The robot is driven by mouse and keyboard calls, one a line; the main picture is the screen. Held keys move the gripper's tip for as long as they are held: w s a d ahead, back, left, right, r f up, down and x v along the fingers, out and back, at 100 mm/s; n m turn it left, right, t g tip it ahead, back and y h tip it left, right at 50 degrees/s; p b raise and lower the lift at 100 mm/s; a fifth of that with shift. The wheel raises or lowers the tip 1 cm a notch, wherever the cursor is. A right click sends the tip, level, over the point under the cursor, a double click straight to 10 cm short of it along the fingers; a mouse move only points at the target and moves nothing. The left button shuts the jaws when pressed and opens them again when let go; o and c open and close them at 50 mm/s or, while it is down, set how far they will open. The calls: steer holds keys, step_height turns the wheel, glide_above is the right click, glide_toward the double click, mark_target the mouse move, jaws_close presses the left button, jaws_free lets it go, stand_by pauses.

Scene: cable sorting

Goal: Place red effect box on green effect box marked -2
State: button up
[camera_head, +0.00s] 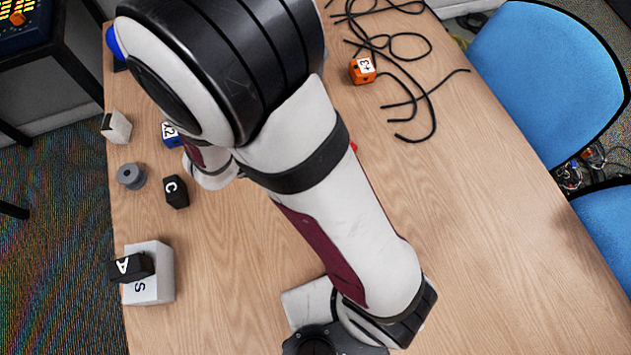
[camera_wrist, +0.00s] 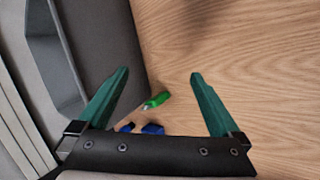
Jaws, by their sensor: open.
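A small red thing (camera_head: 354,147), perhaps the red effect box, peeks out from behind my arm in the head view; most of it is hidden. A small green box (camera_wrist: 157,99) shows in the wrist view near the table edge; I cannot read any marking on it. My gripper (camera_wrist: 160,76) is open, its two green fingers spread wide with nothing held between them. The green box appears between the fingers in the picture, apart from them. In the head view my gripper is hidden behind my arm.
Blue pieces (camera_wrist: 152,129) show below the green box in the wrist view. In the head view, a blue box (camera_head: 171,134), a black C box (camera_head: 176,191), a black A box (camera_head: 131,267) on a white S box (camera_head: 150,290), an orange box (camera_head: 363,70) and black cables (camera_head: 408,85) lie on the table.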

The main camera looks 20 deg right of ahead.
steer(key=s+a+r+m+g+y, duration=0.1)
steer(key=s+a+r+m+y, duration=0.15)
steer(key=r+m+y, duration=0.2)
steer(key=s+a+r+m+g+y, duration=0.1)
steer(key=s+a+r+m+y, duration=0.15)
steer(key=r, duration=0.25)
steer(key=s+d+r+m+g+h, duration=0.1)
steer(key=s+d+m+g, duration=0.1)
steer(key=s+d+m, duration=0.2)
steer(key=s+d+r+m+g, duration=0.2)
steer(key=s+d+m, duration=0.3)
steer(key=s, duration=0.8)
steer(key=m+g, duration=0.1)
steer(key=m, duration=0.1)
steer(key=shift+s+d+r+m+h, duration=0.2)
steer(key=shift+d+r+m+h, duration=0.1)
steer(key=shift+m+h, duration=0.1)
